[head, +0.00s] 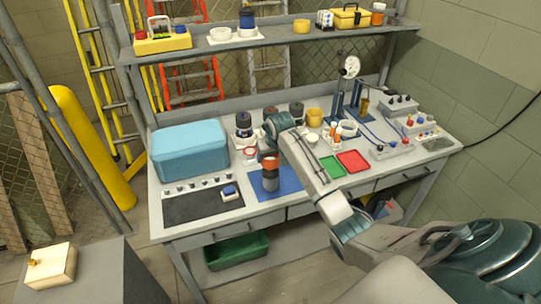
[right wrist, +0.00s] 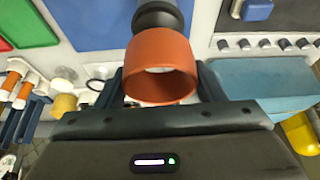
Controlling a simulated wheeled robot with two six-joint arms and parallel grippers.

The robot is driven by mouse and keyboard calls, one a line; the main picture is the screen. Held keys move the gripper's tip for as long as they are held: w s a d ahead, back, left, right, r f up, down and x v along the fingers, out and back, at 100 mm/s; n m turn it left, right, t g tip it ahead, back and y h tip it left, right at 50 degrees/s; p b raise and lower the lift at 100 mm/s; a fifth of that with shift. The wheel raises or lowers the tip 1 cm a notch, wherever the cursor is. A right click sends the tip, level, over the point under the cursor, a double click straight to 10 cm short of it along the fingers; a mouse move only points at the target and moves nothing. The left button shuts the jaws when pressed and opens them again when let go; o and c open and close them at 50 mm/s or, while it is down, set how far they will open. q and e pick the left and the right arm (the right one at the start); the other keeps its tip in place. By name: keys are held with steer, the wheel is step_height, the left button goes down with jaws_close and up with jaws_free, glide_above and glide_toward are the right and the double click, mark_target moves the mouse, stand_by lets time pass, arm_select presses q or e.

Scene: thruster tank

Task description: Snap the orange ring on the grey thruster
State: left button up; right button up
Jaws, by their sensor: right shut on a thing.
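The orange ring (head: 270,162) is at the top end of the dark grey thruster (head: 270,181), which stands upright on the blue mat (head: 291,180). In the right wrist view the ring (right wrist: 160,66) is between the two fingers of my right gripper (right wrist: 161,85), which is shut on it. The dark end of the thruster (right wrist: 158,15) shows just beyond the ring. Whether the ring is seated on the thruster or only touching it, I cannot tell. In the head view my right wrist hides part of the gripper above the ring. My left gripper is not in view.
A blue case (head: 190,150) and a dark panel (head: 203,204) lie left of the mat. A green tray (head: 331,167) and a red tray (head: 353,161) lie to its right. Several dark-topped jars stand behind. A shelf (head: 275,36) runs above the bench.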

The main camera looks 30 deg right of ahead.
steer(key=shift+f, duration=2.2)
stand_by(0.6)
steer(key=o, duration=1)
steer(key=shift+o, duration=0.2)
steer(key=shift+s+r, duration=0.1)
steer(key=b+v, duration=0.4)
steer(key=v, duration=0.6)
steer(key=shift+r, duration=0.35)
